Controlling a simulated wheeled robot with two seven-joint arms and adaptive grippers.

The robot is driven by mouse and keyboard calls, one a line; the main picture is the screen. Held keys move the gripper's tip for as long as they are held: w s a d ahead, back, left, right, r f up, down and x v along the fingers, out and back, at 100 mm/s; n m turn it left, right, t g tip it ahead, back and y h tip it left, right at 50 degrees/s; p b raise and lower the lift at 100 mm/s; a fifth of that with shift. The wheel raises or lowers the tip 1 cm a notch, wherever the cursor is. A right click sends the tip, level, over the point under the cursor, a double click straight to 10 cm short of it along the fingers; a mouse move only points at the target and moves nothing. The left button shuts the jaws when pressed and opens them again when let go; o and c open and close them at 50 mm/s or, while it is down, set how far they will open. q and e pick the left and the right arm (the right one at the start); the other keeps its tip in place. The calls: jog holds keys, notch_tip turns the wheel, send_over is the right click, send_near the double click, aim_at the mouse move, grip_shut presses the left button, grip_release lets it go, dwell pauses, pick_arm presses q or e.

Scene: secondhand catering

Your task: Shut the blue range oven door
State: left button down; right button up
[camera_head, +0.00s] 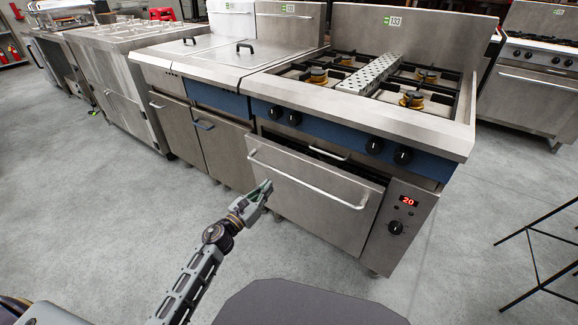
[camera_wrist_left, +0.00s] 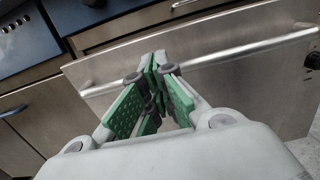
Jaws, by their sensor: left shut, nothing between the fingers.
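The blue range (camera_head: 340,118) has a steel body with a blue front panel and a hob on top. Its oven door (camera_head: 300,211) is partly open, tilted outward at the top with a dark gap behind its upper edge. A long bar handle (camera_head: 310,185) runs across the door; it also shows in the left wrist view (camera_wrist_left: 250,47). My left gripper (camera_head: 266,187) is shut and empty, in front of the left part of the door, just below the handle. In the wrist view its green-padded fingertips (camera_wrist_left: 155,70) overlap the handle's line; I cannot tell whether they touch. My right gripper is out of view.
A control panel (camera_head: 399,225) with a red display sits right of the door. Steel cabinets (camera_head: 200,135) adjoin on the left. A black-legged stand (camera_head: 535,255) is at the right. Grey floor (camera_head: 130,215) is clear at the left.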

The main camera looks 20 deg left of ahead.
pick_arm(q)
jog(key=shift+x, duration=1.45)
send_near(293, 160)
jog(key=shift+b+x, duration=0.3)
jog(key=shift+x, duration=2.45)
jog(key=shift+w+d, duration=0.2)
jog(key=shift+w, duration=0.25)
jog(key=shift+w+d+b, duration=0.15)
jog(key=shift+w+b, duration=0.1)
jog(key=shift+b, duration=0.05)
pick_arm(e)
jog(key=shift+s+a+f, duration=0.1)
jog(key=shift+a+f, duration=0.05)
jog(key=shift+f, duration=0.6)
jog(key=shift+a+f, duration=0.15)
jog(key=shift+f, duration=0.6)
pick_arm(q)
jog(key=shift+r, duration=0.1)
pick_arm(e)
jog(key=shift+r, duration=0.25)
